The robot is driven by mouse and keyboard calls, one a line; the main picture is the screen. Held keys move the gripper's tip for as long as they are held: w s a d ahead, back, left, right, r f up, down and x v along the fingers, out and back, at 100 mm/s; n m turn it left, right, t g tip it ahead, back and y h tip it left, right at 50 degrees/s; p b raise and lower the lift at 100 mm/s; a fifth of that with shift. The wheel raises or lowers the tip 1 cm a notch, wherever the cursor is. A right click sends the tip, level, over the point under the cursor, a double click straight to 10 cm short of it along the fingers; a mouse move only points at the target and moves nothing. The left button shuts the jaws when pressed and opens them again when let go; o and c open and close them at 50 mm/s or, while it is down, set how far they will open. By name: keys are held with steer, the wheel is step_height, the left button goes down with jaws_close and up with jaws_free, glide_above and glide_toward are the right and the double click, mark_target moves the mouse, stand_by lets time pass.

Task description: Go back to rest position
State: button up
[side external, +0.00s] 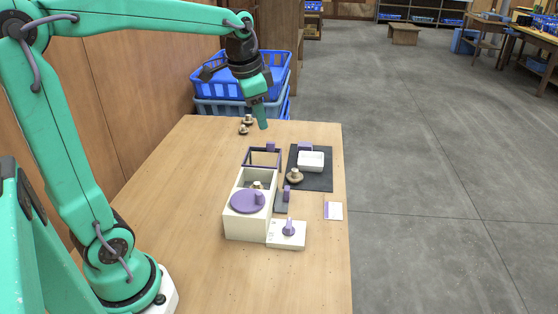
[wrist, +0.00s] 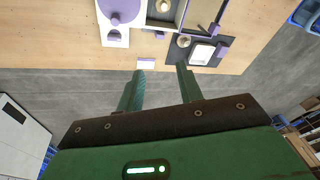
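My gripper (side external: 263,124) hangs in the air above the far part of the wooden table in the side view. In the wrist view its two fingers (wrist: 161,70) are spread apart with nothing between them, so it is open and empty. My upper arm reaches across from the left, raised well above the table. A brown mushroom (side external: 294,176) lies at the left edge of a dark mat (side external: 322,181). A small white tray (side external: 311,162) stands on that mat. Two more mushrooms (side external: 248,120) lie at the table's far left, near the gripper.
A cream box (side external: 245,228) carries a purple disc (side external: 247,201); a mushroom shows inside behind it. A white block with a purple knob (side external: 287,235) stands beside it. A dark frame (side external: 262,165) stands behind. Blue crates (side external: 240,80) are stacked beyond the table. The near table is clear.

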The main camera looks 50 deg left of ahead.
steer(key=s+d+f+n+t, duration=0.1)
steer(key=s+d+n, duration=0.1)
steer(key=s, duration=0.5)
steer(key=s+d+f+n+t, duration=0.1)
steer(key=s+d+f+n, duration=0.1)
steer(key=s+d, duration=0.3)
steer(key=s, duration=0.3)
steer(key=shift+f+t+h, duration=0.2)
steer(key=shift+t+h, duration=0.1)
